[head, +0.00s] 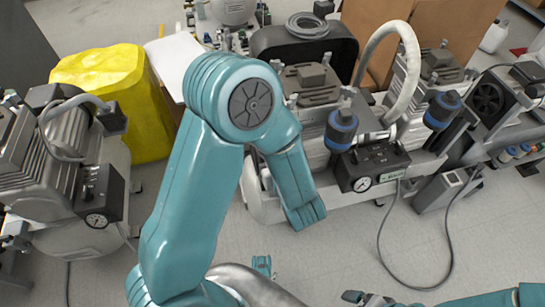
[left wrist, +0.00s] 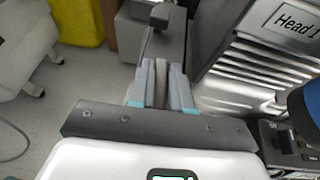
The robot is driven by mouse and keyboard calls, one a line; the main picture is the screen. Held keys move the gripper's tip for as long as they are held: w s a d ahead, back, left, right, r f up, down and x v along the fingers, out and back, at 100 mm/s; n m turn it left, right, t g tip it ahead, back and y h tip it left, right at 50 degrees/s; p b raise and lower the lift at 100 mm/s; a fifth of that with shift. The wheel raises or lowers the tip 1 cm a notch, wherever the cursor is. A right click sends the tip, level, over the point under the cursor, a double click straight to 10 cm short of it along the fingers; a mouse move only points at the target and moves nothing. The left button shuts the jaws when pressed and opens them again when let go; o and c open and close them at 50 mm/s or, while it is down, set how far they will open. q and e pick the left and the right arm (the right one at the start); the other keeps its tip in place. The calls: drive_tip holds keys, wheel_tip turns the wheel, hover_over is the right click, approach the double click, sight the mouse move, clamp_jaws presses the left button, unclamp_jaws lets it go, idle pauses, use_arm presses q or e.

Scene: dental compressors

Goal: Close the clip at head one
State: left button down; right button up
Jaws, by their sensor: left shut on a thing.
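The head one label, reading "Head 1" (left wrist: 289,20), is on the finned silver cylinder head (left wrist: 262,62) at the right of the left wrist view. My left gripper (left wrist: 160,82) is shut beside this head, at the middle of that view. It grips a narrow part that looks like the clip, mostly hidden between the fingers. A dark grey bar with a black knob (left wrist: 159,17) lies just beyond the fingertips. In the head view my left arm covers part of the middle compressor and I cannot make out its fingers. My right gripper (head: 366,298) shows only partly at the bottom edge.
A blue part (left wrist: 304,105) stands close at the right of the left wrist view. A cable (head: 449,255) lies on open floor.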

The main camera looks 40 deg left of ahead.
use_arm(q)
drive_tip(key=shift+r+m+t+h, duration=0.1)
drive_tip(key=shift+m+t+h, duration=0.2)
drive_tip(key=shift+m+t, duration=0.3)
drive_tip(key=c, duration=1.1)
unclamp_jaws()
drive_tip(key=shift+c, duration=0.2)
